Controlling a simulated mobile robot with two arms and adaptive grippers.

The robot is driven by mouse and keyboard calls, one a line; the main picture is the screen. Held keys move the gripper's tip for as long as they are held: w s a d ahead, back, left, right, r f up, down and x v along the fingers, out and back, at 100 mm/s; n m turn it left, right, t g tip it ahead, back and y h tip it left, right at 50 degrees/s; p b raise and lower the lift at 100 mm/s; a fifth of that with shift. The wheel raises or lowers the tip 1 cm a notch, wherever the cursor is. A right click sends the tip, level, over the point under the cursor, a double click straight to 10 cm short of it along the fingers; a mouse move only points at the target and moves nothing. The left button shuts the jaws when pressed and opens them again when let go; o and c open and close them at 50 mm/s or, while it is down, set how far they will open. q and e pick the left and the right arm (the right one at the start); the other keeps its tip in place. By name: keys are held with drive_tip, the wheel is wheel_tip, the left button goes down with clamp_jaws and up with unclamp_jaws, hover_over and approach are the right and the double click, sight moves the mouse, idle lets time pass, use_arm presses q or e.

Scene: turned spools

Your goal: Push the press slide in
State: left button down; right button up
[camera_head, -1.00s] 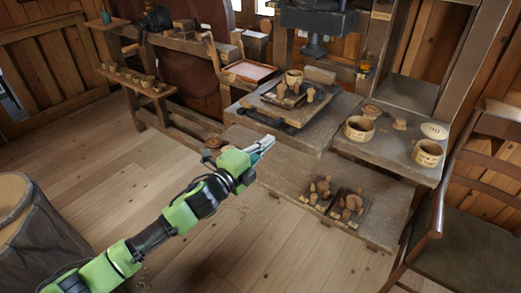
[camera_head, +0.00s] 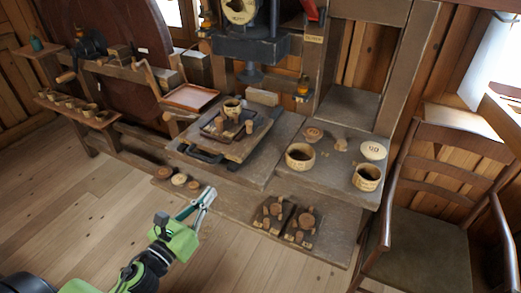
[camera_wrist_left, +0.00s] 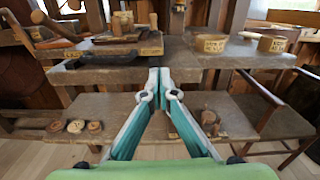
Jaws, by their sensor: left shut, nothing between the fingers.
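The press slide (camera_head: 232,146) is a flat wooden board with dark handles on its near edge, lying on the press bench. A tray (camera_head: 225,127) with small turned pieces and a cup (camera_head: 232,107) sits on it. It sticks out in front of the press head (camera_head: 250,45). In the left wrist view the slide (camera_wrist_left: 115,47) is beyond the fingers, up and to the left. My left gripper (camera_head: 208,192) is shut and empty, in front of the bench and apart from the slide. Its fingertips (camera_wrist_left: 159,72) meet in the left wrist view. My right gripper is not in view.
Bowls (camera_head: 300,156) and a round white lid (camera_head: 373,150) stand on the bench to the right. Two dark trays (camera_head: 273,214) with turned pieces lie on the lower shelf. A chair (camera_head: 425,215) stands at the right. The floor at left is clear.

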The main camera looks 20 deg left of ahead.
use_arm(q)
drive_tip(key=p, duration=0.2)
approach(238, 159)
drive_tip(key=shift+m, duration=0.3)
drive_tip(key=w+p, duration=0.1)
drive_tip(key=w, duration=0.2)
drive_tip(key=w+p, duration=0.1)
drive_tip(key=w, duration=0.1)
drive_tip(key=shift+w+d+r+p, duration=0.15)
drive_tip(key=shift+w+d+p, duration=0.15)
drive_tip(key=shift+w, duration=0.75)
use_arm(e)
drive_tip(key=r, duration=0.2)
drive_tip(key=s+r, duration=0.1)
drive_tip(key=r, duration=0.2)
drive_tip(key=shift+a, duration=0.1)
